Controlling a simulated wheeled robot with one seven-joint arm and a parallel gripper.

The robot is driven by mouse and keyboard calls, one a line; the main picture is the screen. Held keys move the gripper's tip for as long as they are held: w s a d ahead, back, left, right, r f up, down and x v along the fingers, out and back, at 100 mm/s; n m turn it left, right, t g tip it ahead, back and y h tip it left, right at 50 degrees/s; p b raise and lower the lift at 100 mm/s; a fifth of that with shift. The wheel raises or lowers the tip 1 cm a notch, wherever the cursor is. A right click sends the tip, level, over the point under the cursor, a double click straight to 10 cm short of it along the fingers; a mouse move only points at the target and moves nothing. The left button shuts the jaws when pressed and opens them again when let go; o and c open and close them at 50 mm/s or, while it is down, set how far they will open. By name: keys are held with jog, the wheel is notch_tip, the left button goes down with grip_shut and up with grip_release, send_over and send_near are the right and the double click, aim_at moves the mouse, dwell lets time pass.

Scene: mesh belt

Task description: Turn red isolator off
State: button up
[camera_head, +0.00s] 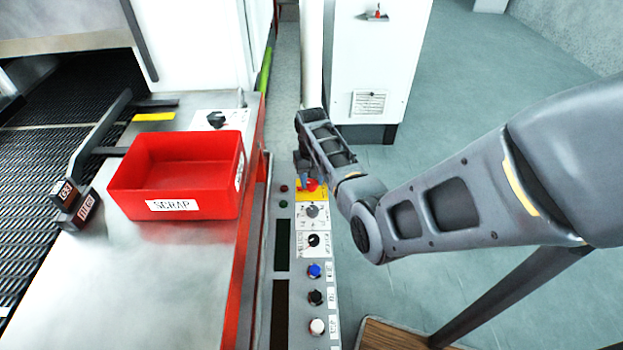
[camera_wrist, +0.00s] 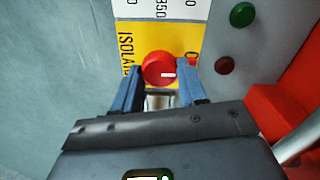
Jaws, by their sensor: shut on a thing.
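The red isolator (camera_wrist: 158,68) is a round red knob with a small white mark, set on a yellow plate (camera_wrist: 124,45) lettered "ISOLA…". In the wrist view my gripper (camera_wrist: 160,88) has a finger on each side of the knob and is shut on it. In the head view the red isolator (camera_head: 312,185) shows only in part, at the top of the control panel (camera_head: 310,335), with my gripper (camera_head: 305,184) over it from above. My gripper hides much of the knob and plate there.
Below the isolator sit a grey dial (camera_head: 312,211), a black selector (camera_head: 313,240) and blue (camera_head: 314,270), black (camera_head: 315,297) and white (camera_head: 317,326) knobs. A red SCRAP bin (camera_head: 190,205) stands on the metal table to the left. Open floor lies to the right.

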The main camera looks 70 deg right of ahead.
aim_at(311, 182)
jog(key=o, duration=1.1)
jog(key=shift+c, duration=0.2)
jog(key=shift+r, duration=3.9)
